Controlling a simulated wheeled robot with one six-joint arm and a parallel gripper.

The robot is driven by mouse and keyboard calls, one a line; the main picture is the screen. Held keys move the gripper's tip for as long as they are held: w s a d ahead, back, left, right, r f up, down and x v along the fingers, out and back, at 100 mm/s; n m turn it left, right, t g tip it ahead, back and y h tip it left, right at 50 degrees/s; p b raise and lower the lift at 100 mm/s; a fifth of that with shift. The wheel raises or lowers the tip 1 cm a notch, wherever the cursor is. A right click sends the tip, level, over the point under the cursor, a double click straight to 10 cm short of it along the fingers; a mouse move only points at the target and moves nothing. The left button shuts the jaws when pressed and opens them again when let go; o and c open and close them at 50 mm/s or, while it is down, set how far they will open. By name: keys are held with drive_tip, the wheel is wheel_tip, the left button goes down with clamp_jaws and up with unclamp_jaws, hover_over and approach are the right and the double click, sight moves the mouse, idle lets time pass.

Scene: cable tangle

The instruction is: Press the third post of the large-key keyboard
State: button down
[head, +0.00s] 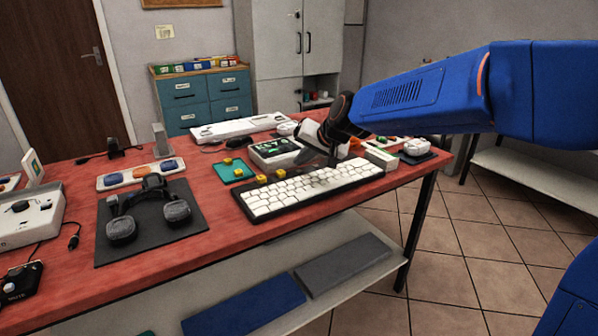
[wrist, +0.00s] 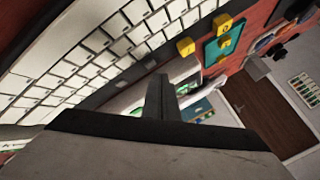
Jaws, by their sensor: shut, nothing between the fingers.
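The large-key keyboard (head: 310,190) is black with white keys and lies along the table's front right. Two yellow caps, one at the left (head: 262,179) and one to its right (head: 282,174), sit along its back edge. In the wrist view, small bare grey posts follow the nearer yellow cap (wrist: 186,46) along the dark strip; the one beside that cap (wrist: 150,63) appears third in line. My gripper (head: 333,160) is shut and empty, over the keyboard's back right part. Its fingers (wrist: 168,86) point past the strip. Contact with the keyboard cannot be told.
A teal tray (head: 245,178) with yellow caps lies behind the keyboard's left end. A box with a green display (head: 274,152) stands behind the keyboard. Headphones on a dark mat (head: 112,238) are to the left.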

sight(302, 174)
drive_tip(key=shift+r, duration=0.15)
drive_tip(key=shift+r, duration=2.4)
